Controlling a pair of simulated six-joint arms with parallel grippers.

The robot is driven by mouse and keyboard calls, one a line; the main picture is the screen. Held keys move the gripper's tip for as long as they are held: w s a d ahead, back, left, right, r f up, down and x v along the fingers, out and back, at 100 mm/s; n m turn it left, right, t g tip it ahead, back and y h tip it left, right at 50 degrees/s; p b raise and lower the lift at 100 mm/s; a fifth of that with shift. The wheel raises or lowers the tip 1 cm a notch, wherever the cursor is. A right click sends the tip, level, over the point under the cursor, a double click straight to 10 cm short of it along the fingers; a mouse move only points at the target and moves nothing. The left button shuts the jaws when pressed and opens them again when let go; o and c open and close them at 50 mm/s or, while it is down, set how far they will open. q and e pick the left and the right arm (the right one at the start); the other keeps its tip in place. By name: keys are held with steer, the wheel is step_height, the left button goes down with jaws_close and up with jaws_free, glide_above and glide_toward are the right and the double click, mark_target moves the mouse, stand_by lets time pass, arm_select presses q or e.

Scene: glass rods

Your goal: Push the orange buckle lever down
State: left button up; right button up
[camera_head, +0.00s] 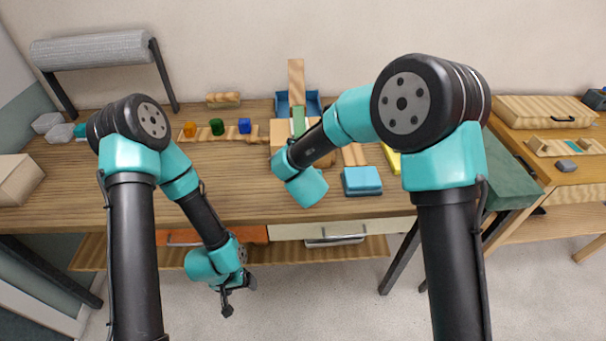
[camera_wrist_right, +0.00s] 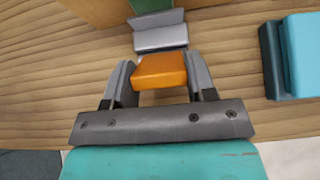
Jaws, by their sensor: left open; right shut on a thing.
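The orange buckle lever (camera_wrist_right: 160,70) shows in the right wrist view, between the two grey fingers of my right gripper (camera_wrist_right: 160,82), which is shut on it. A grey metal piece (camera_wrist_right: 160,38) sits just beyond the lever, with a green strip (camera_wrist_right: 150,5) behind it. In the head view my right wrist hides the lever and the right fingertips. My left gripper (camera_head: 236,298) hangs low in front of the table's drawers, open and empty, far from the lever.
A teal-blue block (camera_head: 362,180) stands right of my right wrist. Orange, green (camera_head: 217,126) and blue pieces stand on a wooden strip at the back left. A blue tray (camera_head: 283,104) is at the back. The table (camera_head: 110,190) is clear at front left.

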steer(key=shift+s+f+t, duration=0.25)
steer(key=shift+s+t, duration=0.05)
steer(key=shift+t, duration=0.3)
steer(key=o, duration=0.9)
steer(key=shift+o, duration=0.2)
steer(key=v, duration=1.7)
steer(key=shift+s, duration=0.2)
steer(key=shift+d+r, duration=0.1)
